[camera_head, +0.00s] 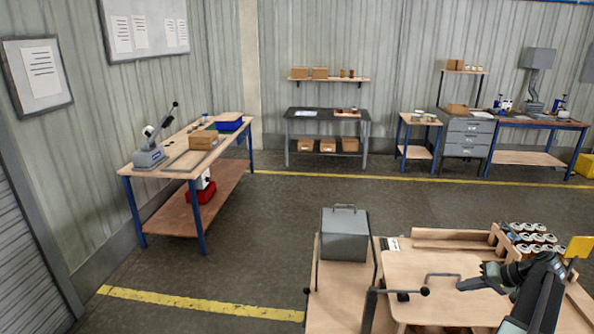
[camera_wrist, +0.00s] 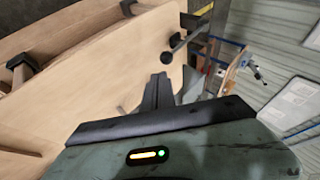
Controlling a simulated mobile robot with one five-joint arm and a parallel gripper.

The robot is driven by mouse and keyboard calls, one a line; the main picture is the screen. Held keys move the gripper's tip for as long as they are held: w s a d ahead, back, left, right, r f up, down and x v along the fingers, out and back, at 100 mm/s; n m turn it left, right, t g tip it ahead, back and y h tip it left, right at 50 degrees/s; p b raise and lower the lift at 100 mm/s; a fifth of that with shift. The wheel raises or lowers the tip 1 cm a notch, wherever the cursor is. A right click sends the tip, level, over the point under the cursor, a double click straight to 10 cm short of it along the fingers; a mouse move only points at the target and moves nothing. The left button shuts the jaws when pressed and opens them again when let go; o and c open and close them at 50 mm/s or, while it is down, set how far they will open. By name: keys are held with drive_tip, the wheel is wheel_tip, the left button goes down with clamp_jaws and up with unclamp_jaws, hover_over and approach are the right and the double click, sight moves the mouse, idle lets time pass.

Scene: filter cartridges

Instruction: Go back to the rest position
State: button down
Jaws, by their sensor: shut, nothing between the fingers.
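My gripper (camera_head: 465,286) is at the lower right of the head view, over the light wooden bench (camera_head: 420,268). In the wrist view my gripper (camera_wrist: 158,92) has its fingers together, with nothing between them. The wooden surface (camera_wrist: 100,75) lies beyond the fingers there. Several filter cartridges (camera_head: 532,238) with pale tops stand in rows behind my arm, apart from the gripper. My arm hides part of the bench's right side.
A grey box (camera_head: 345,235) with a handle stands left of the gripper. A black-knobbed lever (camera_head: 400,292) and a grey handle (camera_head: 440,276) are close to it. A yellow panel (camera_head: 579,247) stands at the right. Open floor (camera_head: 270,230) lies beyond the bench.

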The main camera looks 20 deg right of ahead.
drive_tip(key=w+a+n+g+y, duration=0.1)
drive_tip(key=w+a+n+y, duration=0.1)
drive_tip(key=w+a, duration=0.85)
drive_tip(key=n+g, duration=0.1)
drive_tip(key=n, duration=0.1)
hover_over(387, 291)
drive_tip(key=shift+f+b, duration=0.45)
drive_tip(key=shift+f, duration=0.3)
drive_tip(key=a+f+n+g+h+b, duration=0.1)
drive_tip(key=a+f+n+g, duration=0.15)
drive_tip(key=a, duration=1.35)
drive_tip(key=a+f+n+g+h+b, duration=0.1)
drive_tip(key=a+f+n+g, duration=0.15)
drive_tip(key=a, duration=1.45)
drive_tip(key=s+a+f+h, duration=0.2)
drive_tip(key=s+a+f, duration=0.15)
drive_tip(key=a, duration=0.25)
drive_tip(key=s+d+m+h, duration=0.1)
drive_tip(key=d+m+h, duration=0.1)
drive_tip(key=d, duration=0.1)
drive_tip(key=s+d+m, duration=0.1)
drive_tip(key=d, duration=0.1)
drive_tip(key=shift+s+r+g+h, duration=0.1)
drive_tip(key=shift+s+g+h, duration=0.2)
drive_tip(key=shift+s+h, duration=0.1)
drive_tip(key=shift+w, duration=0.1)
